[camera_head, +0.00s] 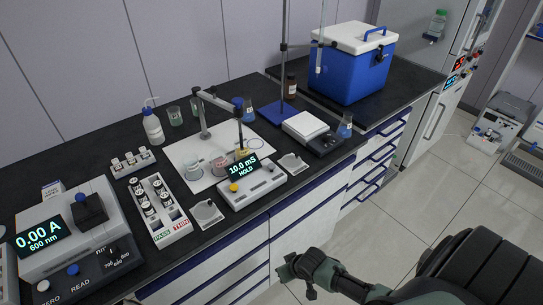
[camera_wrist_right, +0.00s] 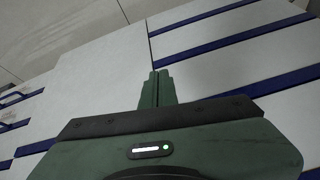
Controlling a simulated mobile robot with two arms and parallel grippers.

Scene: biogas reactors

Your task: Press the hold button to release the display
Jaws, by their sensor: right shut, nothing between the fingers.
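The white meter (camera_head: 256,191) stands near the front edge of the dark bench in the head view. Its display (camera_head: 243,167) reads "10.0 mS" with "HOLD" below. A yellow button (camera_head: 233,187) is at the left of its front, and small dark controls sit farther right; their labels are too small to read. My right gripper (camera_head: 286,269) is shut and empty, in front of the bench and well apart from the meter. Its closed fingers (camera_wrist_right: 155,88) also show in the right wrist view, before the drawer fronts. My left gripper is not in view.
A probe stand (camera_head: 205,118) with beakers is behind the meter. A vial rack (camera_head: 172,227) and a spectrophotometer (camera_head: 70,240) are left. A balance (camera_head: 308,127) and a blue cooler (camera_head: 352,75) are right. Drawers with blue handles (camera_head: 372,155) line the bench front; open floor lies right.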

